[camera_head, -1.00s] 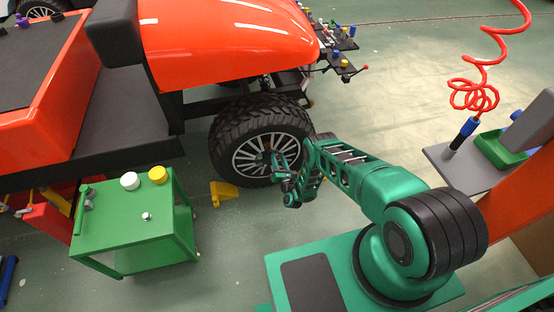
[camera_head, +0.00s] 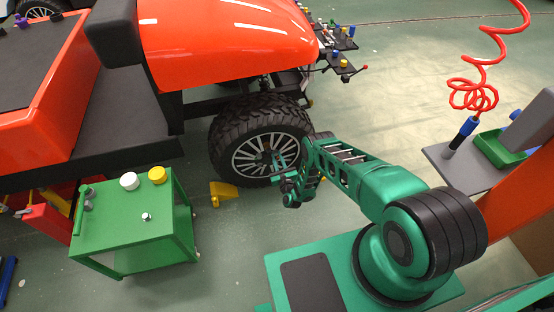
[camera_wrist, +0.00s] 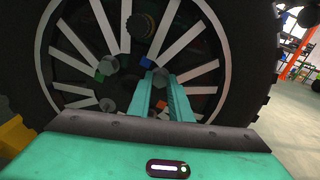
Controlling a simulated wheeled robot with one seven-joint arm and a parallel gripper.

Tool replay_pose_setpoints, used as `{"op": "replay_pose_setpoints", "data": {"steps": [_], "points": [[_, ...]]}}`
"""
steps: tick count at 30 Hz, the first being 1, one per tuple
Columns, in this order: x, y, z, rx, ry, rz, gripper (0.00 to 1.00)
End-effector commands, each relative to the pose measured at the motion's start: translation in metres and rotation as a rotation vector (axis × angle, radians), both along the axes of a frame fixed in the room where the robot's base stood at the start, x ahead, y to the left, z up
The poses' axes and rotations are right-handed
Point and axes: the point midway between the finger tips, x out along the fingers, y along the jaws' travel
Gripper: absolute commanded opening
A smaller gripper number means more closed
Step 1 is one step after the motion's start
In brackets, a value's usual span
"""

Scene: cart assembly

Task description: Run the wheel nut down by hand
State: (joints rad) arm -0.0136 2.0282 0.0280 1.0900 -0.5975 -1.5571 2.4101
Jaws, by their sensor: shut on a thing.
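The wheel (camera_head: 262,150) has a black tyre and grey spokes and stands under the orange cart body. It fills much of the wrist view (camera_wrist: 95,35). My gripper (camera_head: 279,163) is at the wheel's face in the head view. In the wrist view its two teal fingers (camera_wrist: 162,80) are closed around a grey wheel nut (camera_wrist: 160,75) close to the hub. Another grey nut (camera_wrist: 108,64) sits up and left of the fingers, and one (camera_wrist: 108,105) sits lower left. The fingers partly hide the held nut, so I cannot tell how far it is seated.
A yellow chock (camera_head: 222,192) is on the floor left of the tyre. A green trolley (camera_head: 135,222) with white and yellow pots stands farther left. A grey side table (camera_head: 450,165) is at the right, below a red coiled hose (camera_head: 476,95).

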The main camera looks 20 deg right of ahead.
Motion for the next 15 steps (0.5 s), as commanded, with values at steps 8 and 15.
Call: {"op": "replay_pose_setpoints", "data": {"steps": [8, 15], "points": [[0.0, -0.0041, -0.0005, 0.361, 0.002, -0.004, 0.0], [-0.0001, -0.005, -0.001, 0.533, 0.003, -0.005, 0.4]]}}
